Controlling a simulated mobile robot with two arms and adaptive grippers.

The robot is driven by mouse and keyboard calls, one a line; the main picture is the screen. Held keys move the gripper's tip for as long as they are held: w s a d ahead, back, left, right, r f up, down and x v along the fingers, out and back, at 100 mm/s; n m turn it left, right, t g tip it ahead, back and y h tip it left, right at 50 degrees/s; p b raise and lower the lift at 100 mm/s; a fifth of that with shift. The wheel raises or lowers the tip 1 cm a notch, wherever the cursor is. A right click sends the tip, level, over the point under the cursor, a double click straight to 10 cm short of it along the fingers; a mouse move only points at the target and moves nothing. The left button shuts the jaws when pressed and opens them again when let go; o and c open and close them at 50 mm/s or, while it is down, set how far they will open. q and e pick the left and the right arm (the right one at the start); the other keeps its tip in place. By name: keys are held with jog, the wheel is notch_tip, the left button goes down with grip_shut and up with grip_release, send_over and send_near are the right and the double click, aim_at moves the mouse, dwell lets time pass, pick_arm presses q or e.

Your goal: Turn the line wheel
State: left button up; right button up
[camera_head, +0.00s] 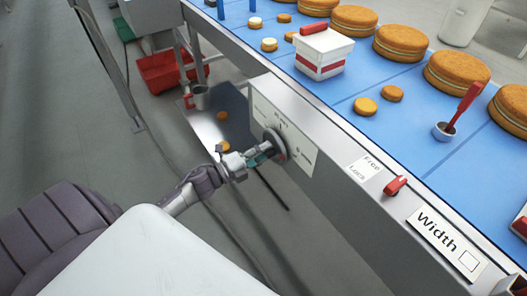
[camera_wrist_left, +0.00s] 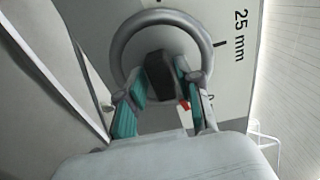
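The line wheel (camera_head: 274,144) is a grey ring on the pale scale plate on the machine's side. In the left wrist view the wheel (camera_wrist_left: 122,42) fills the top middle, with a dark block-like grip at its lower part. My left gripper (camera_head: 259,155) is at the wheel's near left side in the head view. In the left wrist view its teal-padded fingers (camera_wrist_left: 160,82) stand on both sides of the dark grip and appear to touch it. A small red mark shows beside the right finger. My right gripper is not in view.
The blue conveyor (camera_head: 345,85) carries large filled rounds (camera_head: 457,72), small rounds and a white box (camera_head: 323,52) with red trim. A red lever (camera_head: 396,185) and a Width sign (camera_head: 446,243) are further right. A red crate (camera_head: 165,72) stands on the floor behind.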

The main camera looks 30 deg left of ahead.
pick_arm(q)
jog(key=shift+o, duration=0.5)
jog(key=v, duration=1.2)
